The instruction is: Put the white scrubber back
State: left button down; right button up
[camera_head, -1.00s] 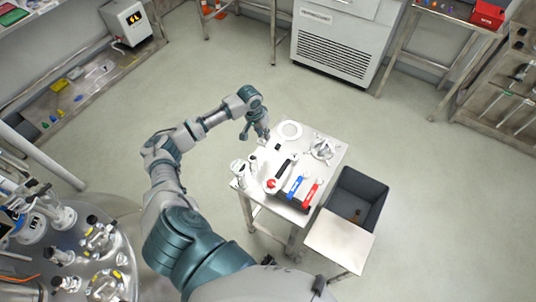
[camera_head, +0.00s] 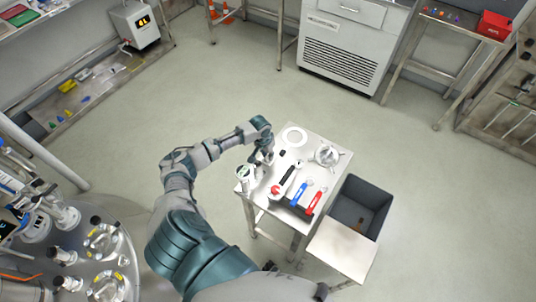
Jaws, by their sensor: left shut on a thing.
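My left gripper (camera_head: 268,158) is over the left part of the small metal table (camera_head: 322,142), its fingers pointing down. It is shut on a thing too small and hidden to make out. White and glassy items (camera_head: 246,174) stand at the table's left edge, just left of the gripper. I cannot tell whether one of them is the white scrubber. A white ring (camera_head: 305,136) lies near the back edge. My right gripper is not in view.
A silver wheel-like part (camera_head: 327,156), a black-handled tool (camera_head: 287,177), a blue tool (camera_head: 298,195) and a red tool (camera_head: 316,203) lie on the table. A dark grey bin (camera_head: 347,208) stands to the right.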

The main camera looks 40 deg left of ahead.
aim_at(263, 159)
pick_arm(q)
jog(key=shift+a+f, duration=0.1)
jog(key=shift+a, duration=0.2)
jog(key=c, duration=1.2)
grip_release()
jog(key=shift+a, duration=0.2)
jog(key=shift+o, duration=0.9)
jog(key=shift+f, duration=0.1)
jog(key=shift+d+r, duration=0.3)
jog(key=shift+r, duration=0.05)
notch_tip(263, 159, up, 12)
jog(key=s, duration=0.1)
jog(key=shift+s+a+f+p, duration=0.25)
jog(key=shift+s+a+p, duration=0.1)
jog(key=shift+p, duration=0.1)
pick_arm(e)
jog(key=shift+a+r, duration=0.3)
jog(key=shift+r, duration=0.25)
pick_arm(q)
jog(key=shift+a, duration=0.1)
